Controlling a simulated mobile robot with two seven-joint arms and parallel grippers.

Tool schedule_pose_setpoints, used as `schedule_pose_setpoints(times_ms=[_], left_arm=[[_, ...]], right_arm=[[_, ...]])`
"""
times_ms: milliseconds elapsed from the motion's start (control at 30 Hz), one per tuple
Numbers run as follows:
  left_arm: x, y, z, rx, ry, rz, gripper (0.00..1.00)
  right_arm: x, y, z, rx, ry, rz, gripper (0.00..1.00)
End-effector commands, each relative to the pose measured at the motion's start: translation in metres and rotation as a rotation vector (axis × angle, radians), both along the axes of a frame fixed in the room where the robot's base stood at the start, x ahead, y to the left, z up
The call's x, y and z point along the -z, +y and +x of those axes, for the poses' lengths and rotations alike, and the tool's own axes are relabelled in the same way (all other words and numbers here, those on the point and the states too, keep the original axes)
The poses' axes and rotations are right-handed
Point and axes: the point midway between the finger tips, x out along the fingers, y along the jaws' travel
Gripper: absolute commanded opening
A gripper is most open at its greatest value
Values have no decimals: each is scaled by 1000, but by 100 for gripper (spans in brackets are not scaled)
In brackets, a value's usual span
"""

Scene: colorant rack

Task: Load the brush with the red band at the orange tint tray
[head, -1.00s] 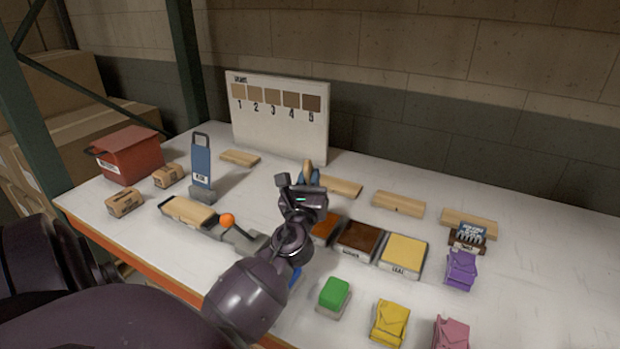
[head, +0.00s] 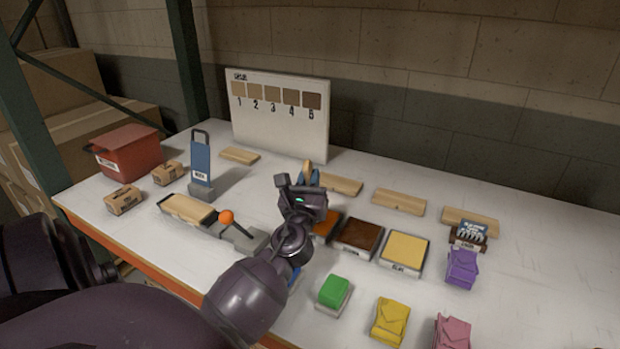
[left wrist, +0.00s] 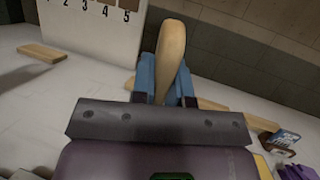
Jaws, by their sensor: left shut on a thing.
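My left gripper (head: 309,178) is shut on the light wooden handle of a brush (head: 308,166). In the left wrist view the brush handle (left wrist: 171,60) stands up between the blue fingers of the gripper (left wrist: 167,80). The brush's lower part and any coloured band are hidden. The orange tint tray (head: 326,226) lies just right of my left wrist in the head view, partly covered by it. I cannot tell whether the brush touches a tray. My right gripper is not in view.
A brown tray (head: 360,237) and a yellow tray (head: 404,250) stand right of the orange one. Green (head: 334,290), yellow (head: 390,320) and purple (head: 462,267) items lie in front and right. An orange-knobbed lever (head: 227,217) is left. A numbered board (head: 280,135) stands behind.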

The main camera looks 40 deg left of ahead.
Motion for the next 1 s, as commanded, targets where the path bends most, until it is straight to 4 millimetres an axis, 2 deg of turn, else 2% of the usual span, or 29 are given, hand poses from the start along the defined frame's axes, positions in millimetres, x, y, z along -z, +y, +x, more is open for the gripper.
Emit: schedule_pose_setpoints(times_ms=[600, 1000], left_arm=[[3, 0, 0, 0, 1, -1, 0], [5, 0, 0, 0, 3, -1, 0]], right_arm=[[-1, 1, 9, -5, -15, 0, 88], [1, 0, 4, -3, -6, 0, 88]])
